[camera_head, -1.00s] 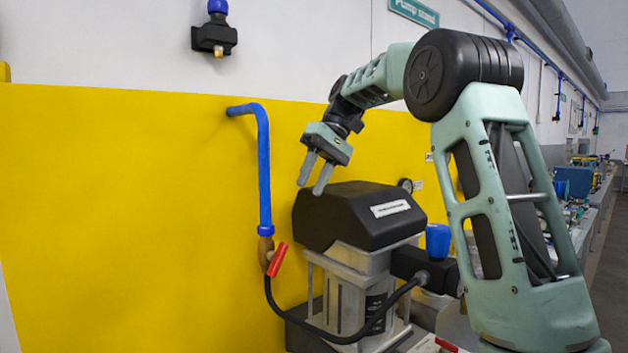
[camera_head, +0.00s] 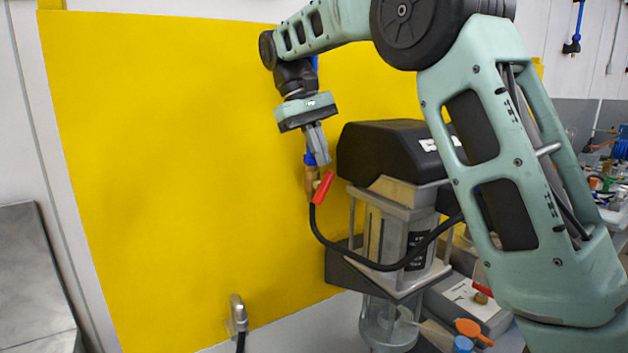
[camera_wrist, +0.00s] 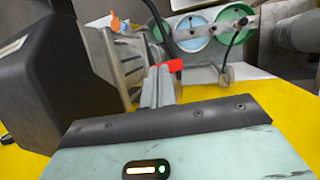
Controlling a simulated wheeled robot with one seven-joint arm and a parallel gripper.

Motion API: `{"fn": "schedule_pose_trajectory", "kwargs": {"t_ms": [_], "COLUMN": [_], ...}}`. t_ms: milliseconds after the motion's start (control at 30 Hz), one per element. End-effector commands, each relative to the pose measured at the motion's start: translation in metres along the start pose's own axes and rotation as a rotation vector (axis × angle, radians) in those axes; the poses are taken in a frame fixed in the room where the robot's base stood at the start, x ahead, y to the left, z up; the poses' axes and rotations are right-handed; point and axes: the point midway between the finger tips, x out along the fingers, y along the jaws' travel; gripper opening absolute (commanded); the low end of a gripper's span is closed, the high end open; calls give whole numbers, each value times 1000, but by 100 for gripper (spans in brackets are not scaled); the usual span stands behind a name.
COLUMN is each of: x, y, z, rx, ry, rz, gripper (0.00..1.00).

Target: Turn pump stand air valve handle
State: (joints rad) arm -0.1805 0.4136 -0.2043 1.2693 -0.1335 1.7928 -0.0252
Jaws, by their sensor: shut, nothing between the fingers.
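The air valve's red handle (camera_head: 323,188) slants outward from the brass valve body (camera_head: 310,178), at the foot of a blue pipe on the yellow wall. My gripper (camera_head: 322,158) is shut and empty, pointing down just above the handle. The fingers cover part of the blue pipe. In the wrist view the red handle (camera_wrist: 170,66) shows just past my shut fingertips (camera_wrist: 158,74). I cannot tell whether they touch it.
The black-topped pump (camera_head: 395,148) stands right of the valve, close to my gripper. A black hose (camera_head: 350,262) loops from the valve toward it. A metal wall fitting (camera_head: 237,312) is lower left. The yellow wall (camera_head: 160,170) left of the valve is clear.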

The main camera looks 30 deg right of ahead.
Motion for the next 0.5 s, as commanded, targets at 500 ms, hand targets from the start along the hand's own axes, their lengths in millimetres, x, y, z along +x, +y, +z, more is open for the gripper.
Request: {"fn": "schedule_pose_trajectory", "kwargs": {"t_ms": [500], "x": [-44], "y": [-110], "z": [12], "rx": [150], "ry": [251], "rz": [770], "gripper": [0]}}
